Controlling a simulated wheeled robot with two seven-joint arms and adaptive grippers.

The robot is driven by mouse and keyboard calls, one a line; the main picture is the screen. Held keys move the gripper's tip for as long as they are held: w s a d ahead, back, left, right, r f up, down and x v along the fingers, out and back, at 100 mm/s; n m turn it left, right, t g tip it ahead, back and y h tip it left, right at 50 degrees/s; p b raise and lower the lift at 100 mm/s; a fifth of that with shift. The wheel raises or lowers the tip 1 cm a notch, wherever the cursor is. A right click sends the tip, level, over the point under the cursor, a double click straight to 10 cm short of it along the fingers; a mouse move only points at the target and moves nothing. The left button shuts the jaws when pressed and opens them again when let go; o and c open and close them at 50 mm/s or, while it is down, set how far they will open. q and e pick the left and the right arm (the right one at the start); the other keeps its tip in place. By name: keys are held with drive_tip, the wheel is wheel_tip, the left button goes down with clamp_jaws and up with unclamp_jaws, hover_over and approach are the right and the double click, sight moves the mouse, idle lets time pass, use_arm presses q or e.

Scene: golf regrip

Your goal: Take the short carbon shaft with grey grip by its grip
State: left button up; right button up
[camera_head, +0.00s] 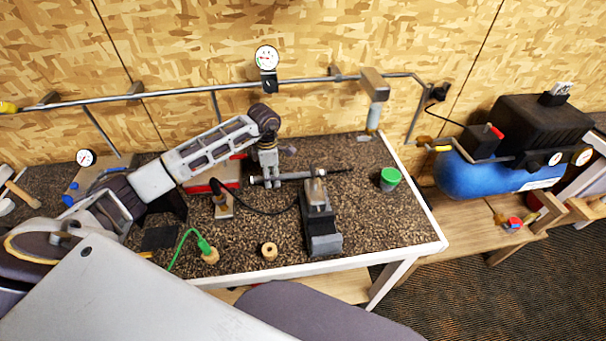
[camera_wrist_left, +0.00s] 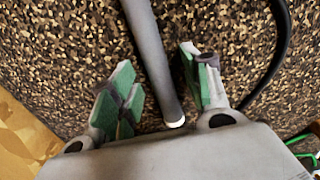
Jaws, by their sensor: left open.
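The short shaft lies level across the vise (camera_head: 322,230), which appears to hold it. Its grey grip (camera_head: 290,177) points left and its dark carbon end (camera_head: 341,171) sticks out to the right. My left gripper (camera_head: 268,182) is over the grip's left part, pointing down. In the left wrist view, the grip (camera_wrist_left: 155,55) runs between the two spread fingers of my left gripper (camera_wrist_left: 158,75), with a pale butt end near the palm. Gaps show on both sides of the grip. My right gripper is not in view.
A black hose (camera_head: 255,211) curves in front of the grip. A green-topped cup (camera_head: 389,179) stands right of the vise. A wooden ring (camera_head: 269,251) and a green-corded tool (camera_head: 207,251) lie near the bench's front edge. A pipe rail (camera_head: 180,93) runs behind.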

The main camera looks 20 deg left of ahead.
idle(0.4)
use_arm(q)
clamp_jaws()
